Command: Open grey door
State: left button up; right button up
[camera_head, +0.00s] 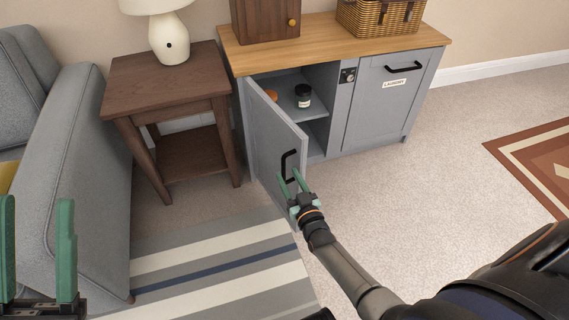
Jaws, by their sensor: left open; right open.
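The grey door (268,140) is the left door of a grey cabinet with a wooden top. It stands swung well open toward me, showing its front with a black bar handle (287,165). My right gripper (290,180) is at the lower part of this handle, its green fingers apart. Whether the fingers touch the handle or the door I cannot tell. My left gripper (38,245) is at the lower left, open and empty, away from the cabinet.
Inside the cabinet (395,95), a dark jar (303,95) and an orange item (271,95) sit on a shelf. A brown side table (160,75) with a lamp stands left of the door. A grey sofa (75,180) is at the left.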

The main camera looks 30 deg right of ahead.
pick_arm(q)
jog(key=r+p, duration=0.1)
jog(key=r, duration=0.1)
jog(key=r+p, duration=0.1)
jog(key=shift+a+r+p, duration=0.3)
pick_arm(e)
jog(key=s, duration=0.8)
jog(key=shift+a, duration=0.4)
pick_arm(q)
jog(key=shift+r+m, duration=0.1)
jog(key=shift+m, duration=0.2)
pick_arm(e)
jog(key=shift+r, duration=0.1)
